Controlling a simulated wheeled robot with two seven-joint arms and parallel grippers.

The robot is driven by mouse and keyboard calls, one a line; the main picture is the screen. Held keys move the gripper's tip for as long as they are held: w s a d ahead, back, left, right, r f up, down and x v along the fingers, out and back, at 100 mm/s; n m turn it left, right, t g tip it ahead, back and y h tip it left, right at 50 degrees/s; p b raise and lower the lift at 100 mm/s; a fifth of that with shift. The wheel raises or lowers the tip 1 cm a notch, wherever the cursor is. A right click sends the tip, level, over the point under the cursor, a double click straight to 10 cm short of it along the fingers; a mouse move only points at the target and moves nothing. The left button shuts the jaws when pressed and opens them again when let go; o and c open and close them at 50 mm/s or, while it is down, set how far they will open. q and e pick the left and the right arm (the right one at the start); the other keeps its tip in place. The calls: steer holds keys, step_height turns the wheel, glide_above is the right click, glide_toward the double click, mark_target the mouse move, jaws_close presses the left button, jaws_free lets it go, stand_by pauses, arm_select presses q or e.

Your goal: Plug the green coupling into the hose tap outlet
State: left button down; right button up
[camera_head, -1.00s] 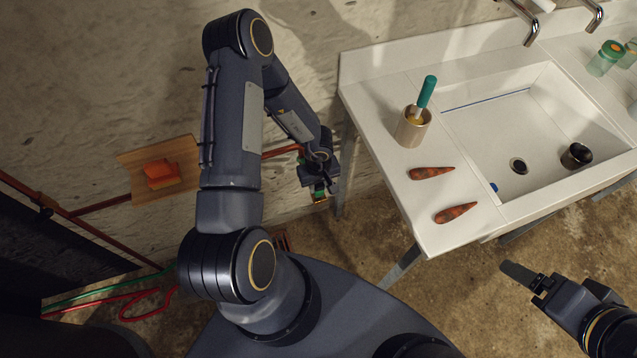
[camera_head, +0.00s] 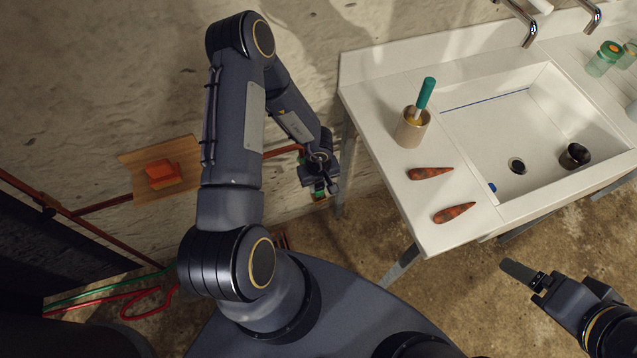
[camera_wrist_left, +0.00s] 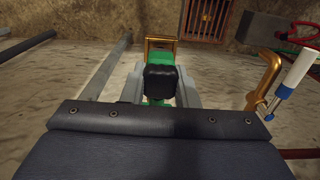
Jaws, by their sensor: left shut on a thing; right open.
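My left gripper (camera_head: 321,187) is low beside the wall, left of the counter. In the left wrist view its fingers (camera_wrist_left: 160,88) are shut on the green coupling (camera_wrist_left: 160,102), which has a black block in front of it. A brass-coloured square frame (camera_wrist_left: 160,42) shows right beyond the green part; I cannot tell whether it belongs to the coupling. A curved brass piece (camera_wrist_left: 263,82), perhaps the hose tap, stands to the right, apart from the coupling. The outlet cannot be made out. My right gripper (camera_head: 529,284) is open and empty over the floor at lower right.
A white counter (camera_head: 385,105) with a sink stands right of my left arm, with two carrots (camera_head: 430,173) and a cup (camera_head: 412,128) on it. A wooden board (camera_head: 125,160) with an orange block is at left. A white, blue-ended rod (camera_wrist_left: 298,72) is beside the brass piece.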

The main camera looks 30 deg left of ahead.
arm_select(q)
steer(key=shift+r, duration=0.1)
stand_by(0.3)
steer(key=shift+p, duration=0.5)
stand_by(0.5)
steer(key=shift+p, duration=0.4)
steer(key=shift+f+b, duration=0.75)
steer(key=shift+f, duration=0.55)
steer(key=c, duration=1.4)
jaws_free()
steer(key=shift+o, duration=0.2)
steer(key=o, duration=0.5)
